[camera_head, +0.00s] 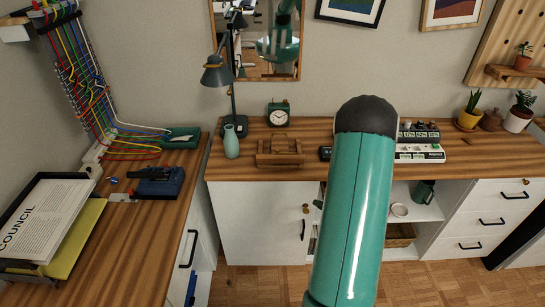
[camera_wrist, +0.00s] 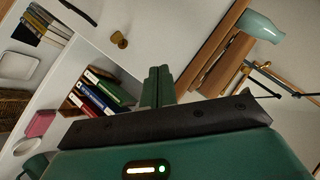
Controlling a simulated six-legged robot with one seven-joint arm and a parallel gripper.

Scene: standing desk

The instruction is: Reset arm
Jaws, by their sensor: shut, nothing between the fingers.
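My gripper (camera_wrist: 158,72) shows in the wrist view with its two green fingers together, shut and empty. The fingers point at the white front of the low cabinet (camera_wrist: 165,35), apart from it as far as I can tell. In the head view a thick green link of my arm with a dark rounded cap stands upright in front of the desk. It hides part of the desk and cabinet, and the gripper itself is not visible there.
The wooden desk (camera_head: 247,186) holds a lamp (camera_head: 216,76), a pale vase (camera_head: 231,141), a clock (camera_head: 278,115), a wooden holder (camera_head: 280,153) and a white power strip (camera_head: 420,153). Books (camera_wrist: 100,94) stand on an open shelf. Bare floor (camera_head: 255,285) lies in front.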

